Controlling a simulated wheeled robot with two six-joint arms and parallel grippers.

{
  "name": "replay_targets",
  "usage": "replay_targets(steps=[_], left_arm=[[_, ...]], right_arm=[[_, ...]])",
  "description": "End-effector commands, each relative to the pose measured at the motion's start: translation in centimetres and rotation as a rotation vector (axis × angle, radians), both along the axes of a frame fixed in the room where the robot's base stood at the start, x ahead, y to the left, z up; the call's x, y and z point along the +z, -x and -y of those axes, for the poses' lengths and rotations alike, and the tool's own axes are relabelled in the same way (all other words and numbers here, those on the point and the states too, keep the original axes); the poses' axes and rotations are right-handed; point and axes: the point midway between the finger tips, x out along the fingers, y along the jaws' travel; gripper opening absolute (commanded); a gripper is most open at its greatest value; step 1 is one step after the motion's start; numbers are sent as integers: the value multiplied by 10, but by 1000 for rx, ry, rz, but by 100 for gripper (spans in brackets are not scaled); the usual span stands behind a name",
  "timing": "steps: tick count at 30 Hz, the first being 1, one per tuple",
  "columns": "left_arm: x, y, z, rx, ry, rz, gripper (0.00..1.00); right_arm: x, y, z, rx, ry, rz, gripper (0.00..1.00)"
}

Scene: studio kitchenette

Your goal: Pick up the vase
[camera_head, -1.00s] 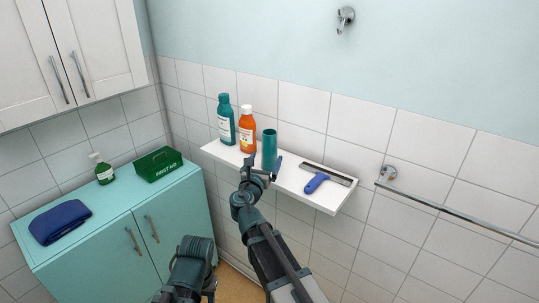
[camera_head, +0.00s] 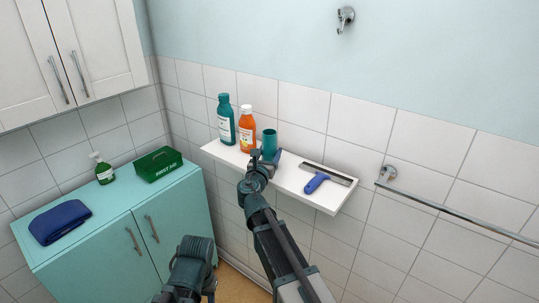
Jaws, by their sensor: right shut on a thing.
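The vase is a plain teal cylinder (camera_head: 269,141) with an open top, standing upright at the front of the white wall shelf (camera_head: 224,153). My right gripper (camera_head: 267,158) reaches it from the front and is shut on its lower part. The gripper and wrist hide the base of the vase. Part of my left arm shows at the bottom of the picture, but I see no jaws of my left gripper.
On the shelf, an orange bottle (camera_head: 248,132) stands close left of the vase, with a teal bottle (camera_head: 226,122) beyond it. A blue-handled squeegee (camera_head: 317,182) lies to the right. A teal cabinet (camera_head: 100,255) stands at the left.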

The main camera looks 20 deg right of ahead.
Motion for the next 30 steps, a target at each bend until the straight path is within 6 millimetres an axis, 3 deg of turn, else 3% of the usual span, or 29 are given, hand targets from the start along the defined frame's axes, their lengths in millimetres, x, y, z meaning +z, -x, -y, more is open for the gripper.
replay_targets(steps=[1, 4, 5, 30], left_arm=[[0, 0, 0, 0, 0, 0, 50], [0, 0, 0, 0, 0, 0, 50], [0, 0, 0, 0, 0, 0, 50], [13, 0, 0, 0, 0, 0, 50]], right_arm=[[0, 0, 0, 0, 0, 0, 20], [0, 0, 0, 0, 0, 0, 2], [0, 0, 0, 0, 0, 0, 0], [13, 0, 0, 0, 1, 0, 0]])
